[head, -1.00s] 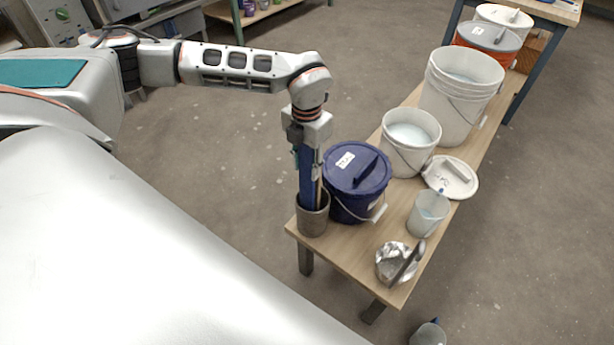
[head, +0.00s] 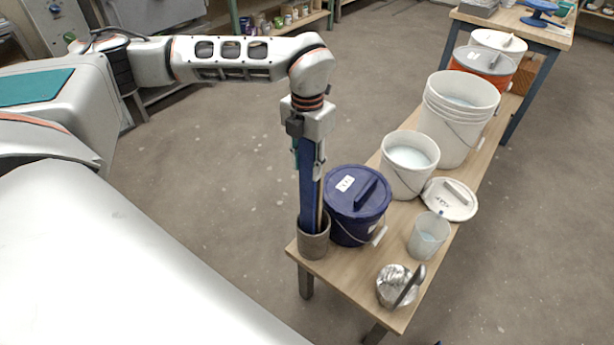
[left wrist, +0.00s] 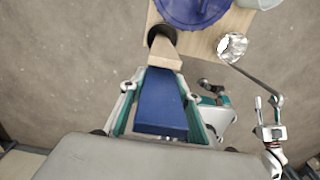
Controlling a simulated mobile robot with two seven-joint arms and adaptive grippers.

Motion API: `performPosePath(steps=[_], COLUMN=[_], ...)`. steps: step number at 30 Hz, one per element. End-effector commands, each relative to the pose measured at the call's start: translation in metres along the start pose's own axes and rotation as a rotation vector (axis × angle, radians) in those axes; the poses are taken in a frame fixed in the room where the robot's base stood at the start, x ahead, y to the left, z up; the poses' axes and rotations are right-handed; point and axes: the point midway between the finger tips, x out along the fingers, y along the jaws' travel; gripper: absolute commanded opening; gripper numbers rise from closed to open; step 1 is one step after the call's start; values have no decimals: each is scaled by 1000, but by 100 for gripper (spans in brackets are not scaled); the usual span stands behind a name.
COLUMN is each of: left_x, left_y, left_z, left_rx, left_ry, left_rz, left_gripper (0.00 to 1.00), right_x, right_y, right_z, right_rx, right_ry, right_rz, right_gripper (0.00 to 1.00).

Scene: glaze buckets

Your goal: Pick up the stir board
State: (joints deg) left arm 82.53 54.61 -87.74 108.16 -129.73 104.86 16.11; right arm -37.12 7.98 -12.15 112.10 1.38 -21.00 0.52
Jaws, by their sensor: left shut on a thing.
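The stir board (head: 308,190) is a long blue board standing upright, its lower end inside a grey pot (head: 314,246) at the near left corner of the bench. My left gripper (head: 309,158) points down from above and is shut on the board's upper part. In the left wrist view the blue board (left wrist: 160,105) lies between the teal-padded fingers (left wrist: 160,112). Its pale lower part runs toward the pot's dark mouth. The pot hides the bottom end.
A dark blue lidded bucket (head: 356,205) stands close right of the pot. White buckets (head: 409,168), a white lid (head: 448,199), a clear jug (head: 428,238) and a shiny metal vessel (head: 396,288) share the bench (head: 362,272). Open floor lies left of the bench.

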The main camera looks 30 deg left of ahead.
Motion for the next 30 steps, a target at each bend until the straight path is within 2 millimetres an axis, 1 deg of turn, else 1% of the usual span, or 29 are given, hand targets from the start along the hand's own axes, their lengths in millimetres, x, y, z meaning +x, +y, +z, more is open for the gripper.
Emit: performPosePath(steps=[1,15,17,20,27,30], left_x=[-12,-97,-92,-91,-90,-90], left_y=[0,0,1,1,1,1], left_z=[1,1,-14,-38,-103,-128], left_rx=[0,-1,2,2,1,1], left_ry=[-5,-4,2,2,0,1], left_rz=[0,-1,-1,0,0,1], left_gripper=[1,1,1,1,1,1], right_x=[-1,-5,-4,-4,-1,0], right_y=[0,2,2,1,0,-1], right_z=[-2,-14,-13,-12,-4,0], right_rx=[0,-1,-1,-1,0,0], right_ry=[1,14,14,14,6,1], right_rz=[0,2,2,2,0,-1], right_gripper=[40,40,40,40,40,40])
